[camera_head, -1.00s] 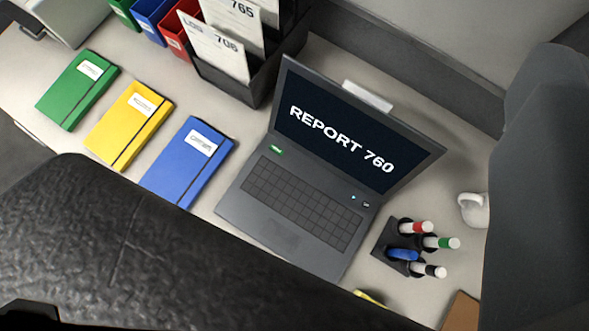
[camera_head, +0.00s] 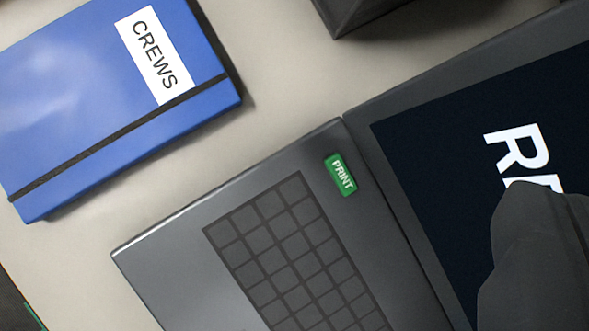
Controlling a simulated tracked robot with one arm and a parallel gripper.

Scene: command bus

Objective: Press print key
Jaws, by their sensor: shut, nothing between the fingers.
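The green print key (camera_head: 341,174), with PRINT in white letters, shows whole at the upper left of the laptop's keyboard deck, near the screen hinge. The grey laptop (camera_head: 190,245) is open on the pale desk, and its dark key grid (camera_head: 290,250) runs off the bottom edge. Its dark screen (camera_head: 430,150) shows the start of a white text, and the rest is cut off or covered.
A blue binder (camera_head: 90,75) labelled CREWS lies left of the laptop, with bare desk (camera_head: 270,80) between. A dark holder (camera_head: 350,12) stands at the top. A dark grey shape (camera_head: 540,260) covers the screen's lower right part.

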